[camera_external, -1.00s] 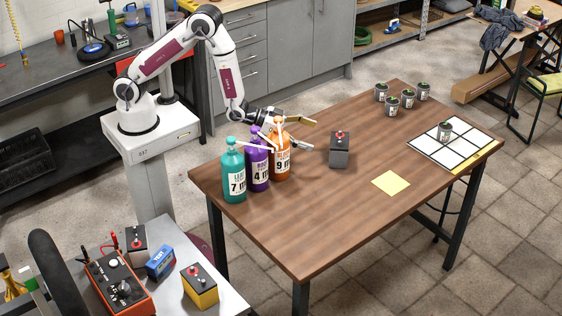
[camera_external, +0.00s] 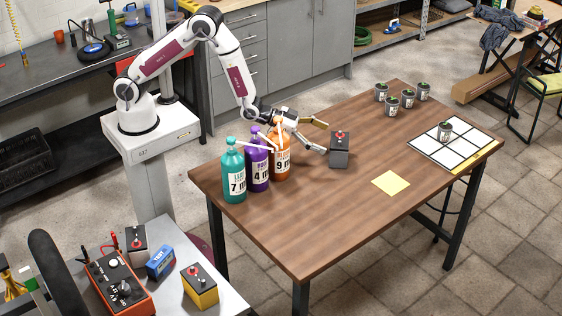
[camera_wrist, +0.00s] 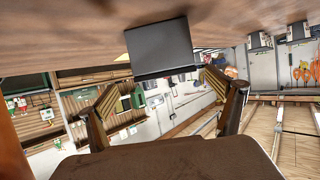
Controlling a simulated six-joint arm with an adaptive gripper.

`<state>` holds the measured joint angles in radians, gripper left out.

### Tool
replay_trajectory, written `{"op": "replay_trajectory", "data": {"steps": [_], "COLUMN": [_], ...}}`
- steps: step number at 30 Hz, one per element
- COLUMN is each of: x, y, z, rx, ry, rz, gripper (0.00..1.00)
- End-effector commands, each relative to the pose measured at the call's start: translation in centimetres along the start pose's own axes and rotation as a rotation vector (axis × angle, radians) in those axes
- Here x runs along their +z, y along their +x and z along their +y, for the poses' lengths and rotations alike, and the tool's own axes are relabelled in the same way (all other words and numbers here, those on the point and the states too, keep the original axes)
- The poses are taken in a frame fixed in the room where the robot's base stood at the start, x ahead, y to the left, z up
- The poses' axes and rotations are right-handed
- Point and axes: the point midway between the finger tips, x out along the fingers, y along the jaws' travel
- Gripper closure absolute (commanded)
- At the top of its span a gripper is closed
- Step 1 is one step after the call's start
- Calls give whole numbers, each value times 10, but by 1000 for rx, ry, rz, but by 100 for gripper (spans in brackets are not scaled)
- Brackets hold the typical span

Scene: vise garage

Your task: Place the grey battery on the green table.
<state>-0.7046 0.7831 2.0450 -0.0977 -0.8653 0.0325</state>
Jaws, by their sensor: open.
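In the wrist view the picture is upside down: the battery (camera_wrist: 160,48) hangs from the tabletop at the upper middle, beyond and between the open fingers of my gripper (camera_wrist: 163,90). No finger visibly grips it. I cannot make out a green table in these views.
Teal (camera_external: 233,175), purple (camera_external: 257,165) and orange (camera_external: 280,160) bottles stand close beside my gripper. A yellow note (camera_external: 391,183), small cans (camera_external: 393,105) and a white grid mat (camera_external: 462,152) lie farther right. Another grey-black battery (camera_external: 136,242) sits on the lower-left bench. The table front is clear.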

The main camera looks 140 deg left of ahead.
Motion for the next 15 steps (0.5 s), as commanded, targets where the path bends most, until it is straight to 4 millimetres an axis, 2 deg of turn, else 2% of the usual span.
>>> {"op": "replay_trajectory", "data": {"steps": [6, 15], "x": [0, 0], "y": [11, 12], "z": [0, 0], "rx": [0, 0], "ry": [0, 0], "rz": [1, 0], "gripper": [8, 8]}}
